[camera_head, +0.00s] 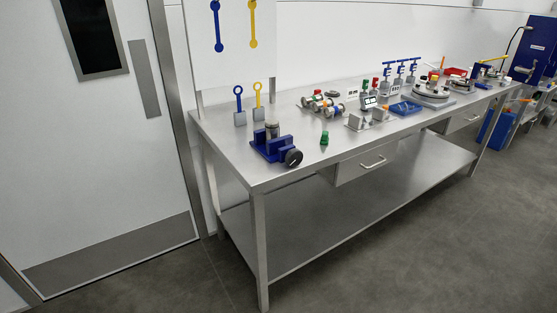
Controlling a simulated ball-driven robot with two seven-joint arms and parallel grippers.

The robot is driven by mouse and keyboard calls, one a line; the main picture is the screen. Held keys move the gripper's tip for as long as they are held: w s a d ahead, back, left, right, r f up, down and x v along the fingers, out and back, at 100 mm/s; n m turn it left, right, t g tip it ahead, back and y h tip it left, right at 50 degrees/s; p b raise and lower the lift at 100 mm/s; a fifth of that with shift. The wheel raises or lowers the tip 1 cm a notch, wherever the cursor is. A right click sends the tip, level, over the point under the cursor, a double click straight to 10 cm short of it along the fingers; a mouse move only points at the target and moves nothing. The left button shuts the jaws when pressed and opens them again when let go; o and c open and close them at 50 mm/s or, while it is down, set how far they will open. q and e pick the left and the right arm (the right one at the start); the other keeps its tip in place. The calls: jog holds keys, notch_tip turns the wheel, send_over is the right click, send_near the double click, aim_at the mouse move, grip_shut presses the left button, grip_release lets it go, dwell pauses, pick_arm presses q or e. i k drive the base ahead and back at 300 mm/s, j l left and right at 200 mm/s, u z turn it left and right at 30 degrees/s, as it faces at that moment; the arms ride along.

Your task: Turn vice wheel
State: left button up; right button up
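A blue vice (268,143) stands on the near left end of the steel workbench (222,148). Its black round vice wheel (293,158) faces toward the front right, close to the bench's front edge. A grey cylindrical part (272,130) sits upright at the vice's top, and I cannot tell if the jaws clamp it. Neither of my grippers shows in this view.
A small green object (324,138) stands right of the vice. Blue and yellow ring-topped tools (239,104) stand behind it. A drawer handle (373,163) sticks out below the bench top. A white door (95,150) is at left. The floor (400,255) in front is clear.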

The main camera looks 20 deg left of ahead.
aim_at(294, 158)
jog(key=u, duration=0.4)
jog(key=i+l+u, duration=0.15)
jog(key=u, duration=0.65)
jog(key=i+l+u, duration=0.1)
jog(key=u, duration=0.3)
jog(key=l+u, duration=0.15)
jog(key=u, duration=0.3)
jog(key=l+u, duration=0.25)
jog(key=l, duration=0.2)
jog(key=l+u, duration=0.2)
jog(key=l, duration=0.3)
jog(key=l+u, duration=0.25)
jog(key=l, duration=0.2)
jog(key=k+l+u, duration=0.1)
jog(key=l+u, duration=0.15)
jog(key=l, duration=0.2)
jog(key=k+l+u, duration=0.2)
jog(key=l, duration=0.25)
jog(key=k+l+u, duration=0.1)
jog(key=l+u, duration=0.15)
jog(key=l, duration=0.15)
